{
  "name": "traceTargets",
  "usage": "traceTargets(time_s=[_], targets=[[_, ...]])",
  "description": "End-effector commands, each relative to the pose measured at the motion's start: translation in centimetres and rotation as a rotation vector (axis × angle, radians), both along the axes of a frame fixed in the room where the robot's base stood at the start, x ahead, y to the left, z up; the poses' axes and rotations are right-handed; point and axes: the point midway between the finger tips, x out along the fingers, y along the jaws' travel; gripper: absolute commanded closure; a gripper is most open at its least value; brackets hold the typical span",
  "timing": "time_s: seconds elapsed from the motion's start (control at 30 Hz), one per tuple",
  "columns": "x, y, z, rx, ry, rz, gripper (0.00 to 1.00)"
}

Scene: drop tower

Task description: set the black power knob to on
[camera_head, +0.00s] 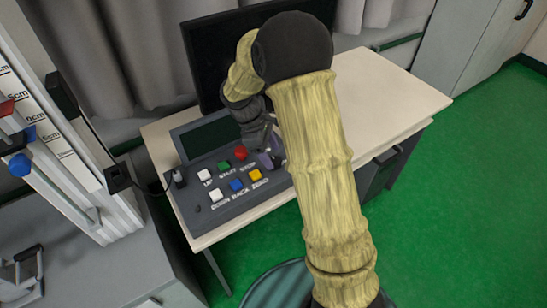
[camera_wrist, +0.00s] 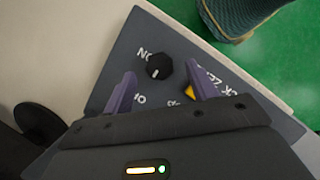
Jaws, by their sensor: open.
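The black power knob (camera_wrist: 159,67) sits on the grey control panel in the wrist view, between and slightly beyond my finger tips. A short white mark on the knob points toward the bottom of the picture. White lettering reading ON, upside down, lies at its upper left; other lettering below it is partly hidden by my left finger. My gripper (camera_wrist: 166,77) is open, its purple fingers on either side of the knob, with no visible contact. In the head view my gripper (camera_head: 269,158) is over the right end of the control panel (camera_head: 217,208) and the knob is hidden.
The panel's white, green, red (camera_head: 241,153), blue and yellow (camera_head: 255,175) buttons lie left of and below my gripper. A dark monitor (camera_head: 215,50) stands behind. The desk (camera_head: 385,95) is clear to the right. A scaled tower (camera_head: 45,140) stands at left.

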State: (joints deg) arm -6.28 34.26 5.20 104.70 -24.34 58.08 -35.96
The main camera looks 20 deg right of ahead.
Motion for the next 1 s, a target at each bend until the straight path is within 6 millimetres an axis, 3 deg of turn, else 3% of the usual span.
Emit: traceTargets(time_s=[0.17, 0.47, 0.5, 0.73, 1.0], targets=[[-0.3, -0.7, -1.9, -0.001, 0.0, 0.0, 0.42], [-0.4, -0.8, -2.2, 0.0, -0.001, 0.0, 0.42], [-0.4, -0.8, -2.1, 0.0, -0.001, 0.0, 0.44], [-0.4, -0.8, -2.1, 0.0, -0.001, 0.0, 0.87], [-0.4, -0.8, -2.1, 0.0, 0.0, -0.014, 0.87]])
